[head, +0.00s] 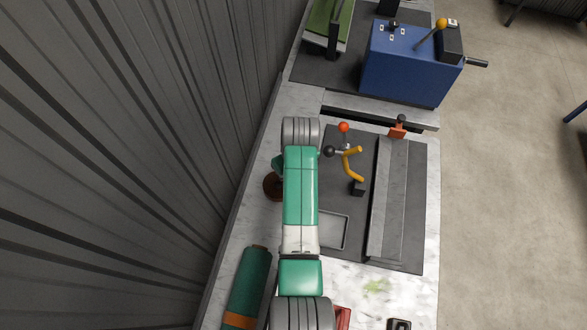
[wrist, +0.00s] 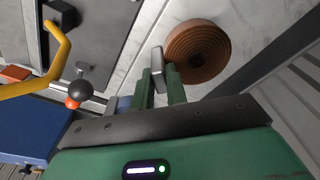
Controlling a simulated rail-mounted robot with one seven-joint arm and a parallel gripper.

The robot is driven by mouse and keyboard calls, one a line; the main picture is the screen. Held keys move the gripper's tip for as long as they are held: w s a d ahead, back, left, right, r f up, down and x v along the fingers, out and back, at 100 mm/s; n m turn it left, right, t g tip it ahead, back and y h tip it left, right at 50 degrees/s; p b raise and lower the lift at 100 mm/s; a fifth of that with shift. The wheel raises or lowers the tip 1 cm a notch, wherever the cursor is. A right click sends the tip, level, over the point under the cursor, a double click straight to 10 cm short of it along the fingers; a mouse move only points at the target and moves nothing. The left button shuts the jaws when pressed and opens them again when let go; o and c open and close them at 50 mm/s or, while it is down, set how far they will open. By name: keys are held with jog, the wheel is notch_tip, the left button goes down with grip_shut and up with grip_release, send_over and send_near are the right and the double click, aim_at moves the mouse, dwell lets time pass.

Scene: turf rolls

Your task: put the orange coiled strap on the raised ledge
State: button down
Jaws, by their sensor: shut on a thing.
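The coiled strap (head: 270,187), brownish orange with tight rings, lies flat on the pale bench at the wall side. My arm partly hides it in the head view; the wrist view shows it nearly whole (wrist: 200,52). My gripper (wrist: 160,75) is shut on a small light-grey block (wrist: 157,60). The right finger overlaps the strap's edge in the picture; the strap is not between the fingers. The head view does not show the fingertips clearly. A long grey raised ledge (head: 381,215) runs along the right part of the dark plate.
A yellow bent handle (head: 352,165) and a red-knobbed lever (head: 344,128) stand between my arm and the ledge. An orange piece (head: 397,127) sits at the ledge's far end. A shallow grey tray (head: 333,230) lies nearby. A blue machine (head: 405,65) stands beyond. The corrugated wall is at left.

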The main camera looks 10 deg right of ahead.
jog(key=c, duration=1.4)
grip_release()
jog(key=shift+f, duration=0.1)
notch_tip(320, 180, up, 12)
jog(key=s, duration=0.1)
jog(key=shift+s+d, duration=0.15)
jog(key=shift+d, duration=0.2)
